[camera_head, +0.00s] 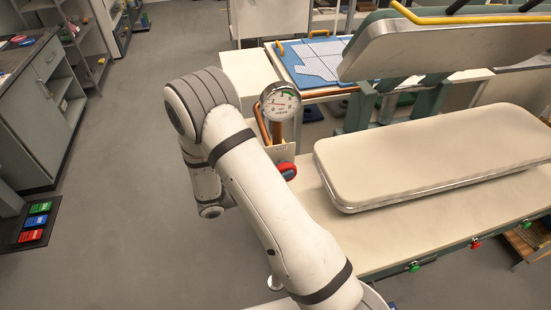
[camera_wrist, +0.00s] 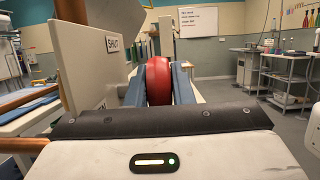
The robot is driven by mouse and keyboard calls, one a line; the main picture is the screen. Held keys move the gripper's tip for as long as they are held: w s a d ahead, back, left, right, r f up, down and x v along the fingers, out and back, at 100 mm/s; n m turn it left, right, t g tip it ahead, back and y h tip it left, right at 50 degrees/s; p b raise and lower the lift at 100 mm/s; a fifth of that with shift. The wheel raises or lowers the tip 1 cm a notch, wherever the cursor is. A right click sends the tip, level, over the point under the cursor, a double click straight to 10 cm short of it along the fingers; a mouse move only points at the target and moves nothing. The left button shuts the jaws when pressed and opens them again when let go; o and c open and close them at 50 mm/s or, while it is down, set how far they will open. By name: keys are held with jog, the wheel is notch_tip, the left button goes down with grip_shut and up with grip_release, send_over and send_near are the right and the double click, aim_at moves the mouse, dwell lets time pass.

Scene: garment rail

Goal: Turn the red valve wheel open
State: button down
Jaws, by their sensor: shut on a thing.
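The red valve wheel (camera_wrist: 158,82) is seen edge-on in the middle of the wrist view. My gripper (camera_wrist: 159,75) is shut on it, with one blue-grey finger on each side of the rim. In the head view the red wheel (camera_head: 287,167) shows only in part, at the right edge of my arm. The rest of the wheel and my gripper are hidden behind the arm there. A pale plate marked SHUT (camera_wrist: 112,45) stands just left of the wheel in the wrist view.
A round dial gauge (camera_head: 281,103) on copper pipe stands above the wheel. A press with a padded bed (camera_head: 430,155) and a raised upper plate (camera_head: 450,40) is close on the right. Grey floor (camera_head: 115,130) is clear on the left.

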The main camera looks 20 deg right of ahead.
jog(key=p, duration=0.2)
jog(key=shift+r+h+p, duration=0.3)
jog(key=shift+r+p, duration=0.05)
jog(key=shift+f+p, duration=0.3)
jog(key=shift+p, duration=0.15)
jog(key=c, duration=1.3)
grip_release()
jog(key=shift+o, duration=0.2)
jog(key=shift+f, duration=0.1)
